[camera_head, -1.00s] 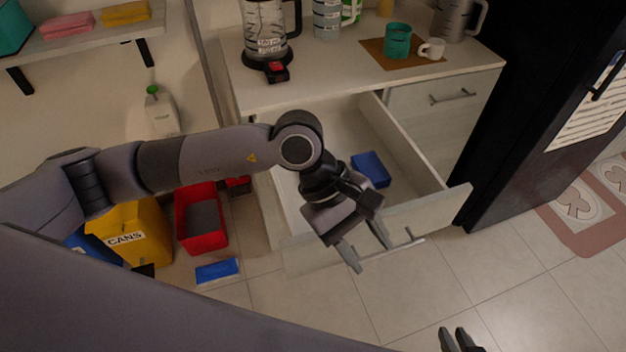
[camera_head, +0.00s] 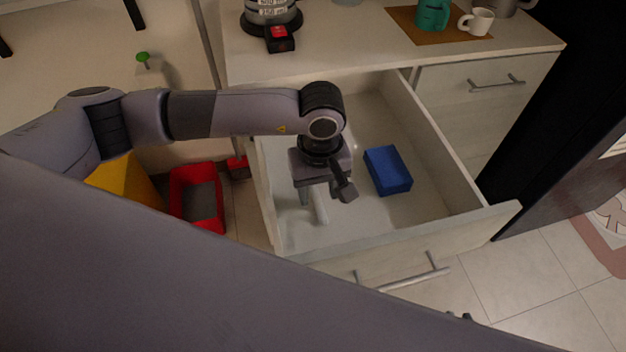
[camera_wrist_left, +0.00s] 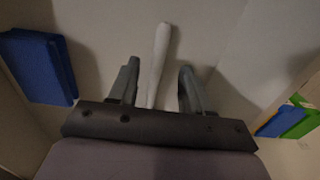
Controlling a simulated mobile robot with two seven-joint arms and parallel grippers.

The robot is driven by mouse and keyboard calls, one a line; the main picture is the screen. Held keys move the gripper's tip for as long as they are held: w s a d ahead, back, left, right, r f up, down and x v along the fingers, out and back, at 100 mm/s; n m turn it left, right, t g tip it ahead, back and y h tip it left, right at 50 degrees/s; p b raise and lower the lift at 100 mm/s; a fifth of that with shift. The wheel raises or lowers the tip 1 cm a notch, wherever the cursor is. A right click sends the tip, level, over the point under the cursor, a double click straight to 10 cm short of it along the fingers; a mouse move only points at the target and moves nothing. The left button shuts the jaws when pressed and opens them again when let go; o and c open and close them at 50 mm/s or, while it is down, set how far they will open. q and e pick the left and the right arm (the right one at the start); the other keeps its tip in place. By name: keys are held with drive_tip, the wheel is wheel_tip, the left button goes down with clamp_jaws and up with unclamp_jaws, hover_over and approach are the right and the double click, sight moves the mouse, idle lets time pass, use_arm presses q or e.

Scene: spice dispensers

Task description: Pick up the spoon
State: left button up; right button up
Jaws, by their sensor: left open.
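A pale, long handle, which looks like the spoon's (camera_wrist_left: 155,65), lies in the open drawer (camera_head: 420,228). In the left wrist view it runs between the two fingers of my left gripper (camera_wrist_left: 158,78), with gaps on both sides. In the head view my left gripper (camera_head: 311,206) is inside the drawer near its left side, fingers pointing down. It is open and holds nothing. The spoon's other end is hidden by my gripper. Only the tips of my right gripper (camera_head: 459,316) show at the bottom of the head view.
A blue box (camera_head: 388,170) sits in the drawer to the right of my left gripper; it also shows in the left wrist view (camera_wrist_left: 38,66). The drawer walls surround the gripper, and the counter (camera_head: 350,40) is above. Bare drawer floor lies around the blue box.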

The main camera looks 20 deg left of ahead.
sight(319, 203)
use_arm(q)
drive_tip(key=shift+f, duration=1.6)
clamp_jaws()
drive_tip(key=shift+r, duration=0.1)
